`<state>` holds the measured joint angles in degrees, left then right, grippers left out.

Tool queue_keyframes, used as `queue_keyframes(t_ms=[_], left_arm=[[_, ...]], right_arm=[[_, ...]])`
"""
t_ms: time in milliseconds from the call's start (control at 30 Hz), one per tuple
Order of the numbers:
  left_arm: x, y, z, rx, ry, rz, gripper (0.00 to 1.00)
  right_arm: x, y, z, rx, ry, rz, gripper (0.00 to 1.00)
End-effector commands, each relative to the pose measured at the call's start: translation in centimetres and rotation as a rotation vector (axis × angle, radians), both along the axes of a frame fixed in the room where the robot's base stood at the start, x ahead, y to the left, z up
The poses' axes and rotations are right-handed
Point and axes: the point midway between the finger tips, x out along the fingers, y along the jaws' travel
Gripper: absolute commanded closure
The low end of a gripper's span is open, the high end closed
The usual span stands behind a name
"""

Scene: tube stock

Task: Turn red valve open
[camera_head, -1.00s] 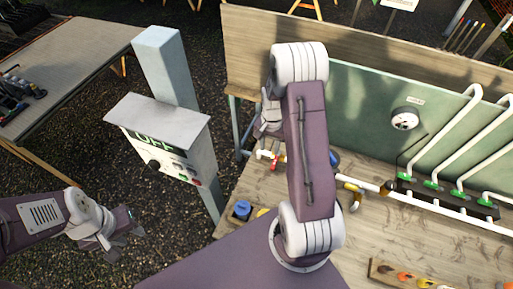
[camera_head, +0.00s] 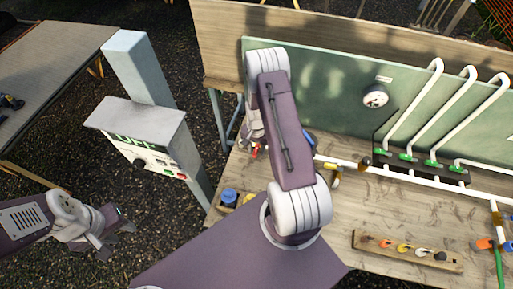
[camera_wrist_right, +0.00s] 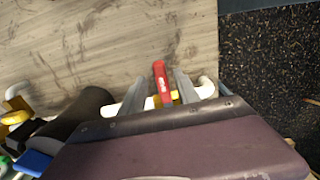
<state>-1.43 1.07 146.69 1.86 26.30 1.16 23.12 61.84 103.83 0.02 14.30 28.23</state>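The red valve handle (camera_wrist_right: 161,82) shows in the right wrist view, upright on a yellow fitting in a white pipe (camera_wrist_right: 205,90). My right gripper (camera_wrist_right: 158,92) is open, with one finger on each side of the red handle. Whether either finger touches it I cannot tell. In the head view the red handle (camera_head: 256,150) is a small spot just below my right gripper (camera_head: 251,138), which my own arm partly covers. My left gripper (camera_head: 120,238) hangs empty at the lower left, over the ground, with its fingers apart.
A grey control box (camera_head: 142,135) on a post stands left of the workbench (camera_head: 345,215). A blue valve (camera_head: 229,197) sits at the bench's left edge. White pipes with green valves (camera_head: 408,157) and a wooden block with coloured pegs (camera_head: 365,240) are on the right.

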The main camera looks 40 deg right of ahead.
Motion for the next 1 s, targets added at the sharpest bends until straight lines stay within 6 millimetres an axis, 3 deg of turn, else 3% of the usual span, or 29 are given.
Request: queue_keyframes(t_ms=[67,200,233,1000], left_arm=[[0.00,0.00,-0.03,0.000,0.000,0.000,0.64],[0.00,0.00,-0.03,0.000,0.000,0.000,0.64],[0.00,0.01,-0.03,0.000,0.000,0.000,0.64],[0.01,0.00,-0.01,0.000,0.000,0.000,0.64]], right_arm=[[0.02,0.01,0.00,0.000,0.000,0.000,0.62],[0.01,0.01,0.01,0.000,0.000,0.000,0.98],[0.02,0.01,0.02,0.000,0.000,0.000,1.00],[0.11,-0.04,0.11,-0.001,-0.002,0.000,1.00]])
